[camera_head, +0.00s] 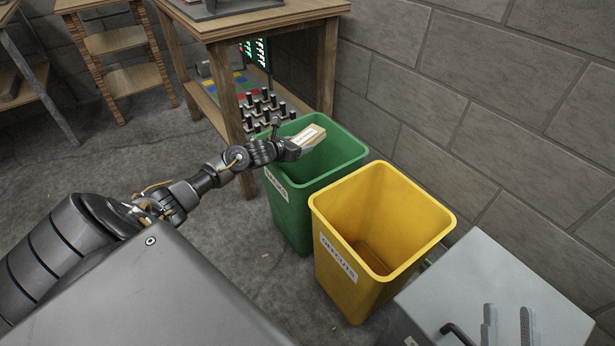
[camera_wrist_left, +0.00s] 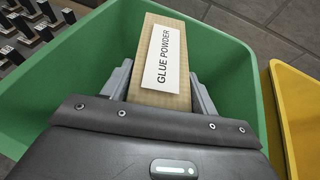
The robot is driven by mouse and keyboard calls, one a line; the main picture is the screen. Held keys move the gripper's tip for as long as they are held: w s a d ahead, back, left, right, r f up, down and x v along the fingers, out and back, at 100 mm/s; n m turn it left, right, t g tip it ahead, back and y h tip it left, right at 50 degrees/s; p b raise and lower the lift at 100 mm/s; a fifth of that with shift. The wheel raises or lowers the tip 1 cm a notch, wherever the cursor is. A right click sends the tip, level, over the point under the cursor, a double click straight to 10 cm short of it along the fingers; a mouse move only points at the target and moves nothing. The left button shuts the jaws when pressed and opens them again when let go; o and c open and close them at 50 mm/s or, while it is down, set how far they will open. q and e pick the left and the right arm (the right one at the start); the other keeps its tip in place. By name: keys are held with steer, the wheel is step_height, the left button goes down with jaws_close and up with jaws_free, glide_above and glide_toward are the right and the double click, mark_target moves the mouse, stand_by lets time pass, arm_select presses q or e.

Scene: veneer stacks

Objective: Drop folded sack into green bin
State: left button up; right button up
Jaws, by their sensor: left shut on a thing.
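The folded sack (camera_head: 308,136) is a tan block with a white label. In the left wrist view the label on the sack (camera_wrist_left: 161,70) reads "GLUE POWDER". My left gripper (camera_head: 297,143) is shut on the sack and holds it over the open mouth of the green bin (camera_head: 293,205). In the left wrist view the fingers of my left gripper (camera_wrist_left: 160,85) sit on both sides of the sack, with the green bin's wall (camera_wrist_left: 238,75) around and below. The green bin's floor is hidden. My right gripper is not in view.
A yellow bin (camera_head: 345,275) labelled "OFFCUTS" stands right beside the green bin and looks empty. A grey cabinet (camera_head: 500,285) is at the lower right. A wooden table (camera_head: 245,20) with a lower shelf stands behind, near the block wall (camera_head: 500,90).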

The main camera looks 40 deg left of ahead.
arm_select(q)
steer(key=shift+f, duration=0.15)
arm_select(e)
steer(key=shift+r, duration=0.25)
arm_select(q)
steer(key=o, duration=1.1)
steer(key=shift+p+v, duration=1.35)
steer(key=shift+v, duration=4.05)
arm_select(e)
step_height(320, 180, down, 7)
steer(key=w+d+g+h, duration=0.1)
steer(key=g+h, duration=0.2)
steer(key=g, duration=0.1)
steer(key=shift+m+g+h, duration=0.3)
steer(key=shift+m, duration=0.1)
arm_select(q)
steer(key=shift+s, duration=0.1)
arm_select(e)
steer(key=shift+w, duration=0.1)
